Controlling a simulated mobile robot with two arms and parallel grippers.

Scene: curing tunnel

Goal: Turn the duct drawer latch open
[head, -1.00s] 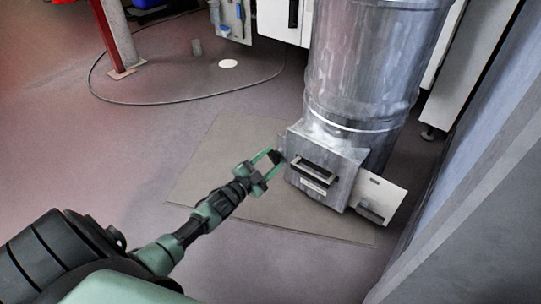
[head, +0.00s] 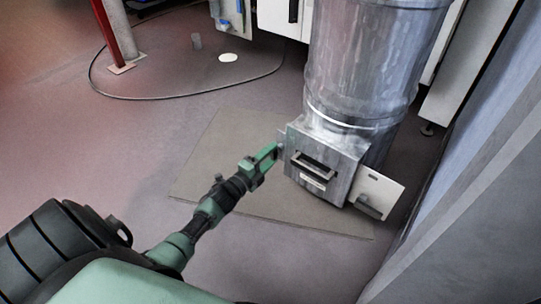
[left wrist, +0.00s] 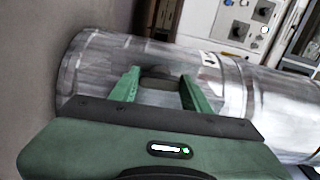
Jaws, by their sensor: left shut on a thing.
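The duct drawer (head: 312,165) is a metal box front with a dark handle, low on the large silver duct (head: 360,60). My left gripper (head: 274,150) is at the left edge of that box, its green fingers close together. In the left wrist view, my left gripper (left wrist: 158,88) has a finger on each side of a dark rounded piece, which looks like the latch (left wrist: 160,74), against the metal duct. The gripper is shut on it. The fingers hide most of the latch in the head view, so its turn angle cannot be told. My right gripper is not in view.
A white plate (head: 378,190) juts out at the right of the drawer. A flat floor mat (head: 225,185) lies under the duct. A blue-grey wall (head: 480,160) stands close on the right. A red post (head: 115,35) and a cable are at the back left. The floor at left is clear.

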